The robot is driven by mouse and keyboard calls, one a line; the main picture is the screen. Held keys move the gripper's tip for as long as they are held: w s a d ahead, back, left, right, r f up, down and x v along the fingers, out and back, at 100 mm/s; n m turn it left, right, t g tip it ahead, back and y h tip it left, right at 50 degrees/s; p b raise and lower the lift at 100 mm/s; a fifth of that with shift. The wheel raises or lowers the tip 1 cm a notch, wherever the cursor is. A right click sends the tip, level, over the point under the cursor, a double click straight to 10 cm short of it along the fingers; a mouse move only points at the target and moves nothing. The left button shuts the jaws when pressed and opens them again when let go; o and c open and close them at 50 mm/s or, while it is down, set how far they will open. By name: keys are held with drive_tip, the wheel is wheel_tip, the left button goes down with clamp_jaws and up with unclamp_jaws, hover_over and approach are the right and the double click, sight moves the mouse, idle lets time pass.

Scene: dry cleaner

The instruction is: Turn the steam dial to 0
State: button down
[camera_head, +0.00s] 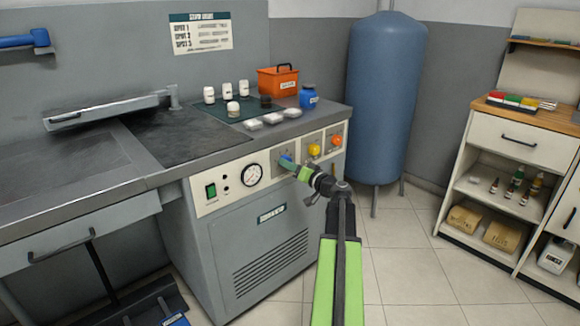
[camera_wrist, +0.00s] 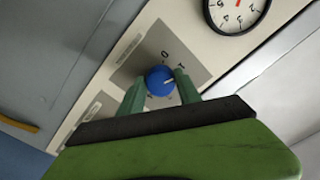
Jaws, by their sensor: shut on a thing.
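The blue dial (camera_head: 286,158) is on the front panel of the grey steam unit, right of the round gauge. In the wrist view the blue dial (camera_wrist: 160,80) sits on a grey plate (camera_wrist: 190,50), with a 0 mark above it and a 1 to the upper right. A pale pointer line on the dial points right and slightly up, not at the 0. My gripper (camera_wrist: 159,86) is shut on the dial, one green finger on each side. In the head view my gripper (camera_head: 292,164) covers part of it. The lower marks are partly hidden by the fingers.
A yellow dial (camera_head: 314,150) and an orange dial (camera_head: 336,141) are to the right. The gauge (camera_head: 251,175) and a green switch (camera_head: 210,191) are to the left. Bottles and an orange box (camera_head: 278,82) stand on top. The floor at right is open before the shelf (camera_head: 495,190).

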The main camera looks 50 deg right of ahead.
drive_tip(key=n, duration=1)
drive_tip(key=shift+d+n, duration=0.15)
drive_tip(key=shift+n, duration=0.15)
idle(0.5)
drive_tip(key=c, duration=0.9)
unclamp_jaws()
drive_tip(key=shift+o, duration=0.2)
drive_tip(key=s+a, duration=0.1)
drive_tip(key=s, duration=1.6)
drive_tip(key=shift+s, duration=0.2)
drive_tip(key=shift+a, duration=0.1)
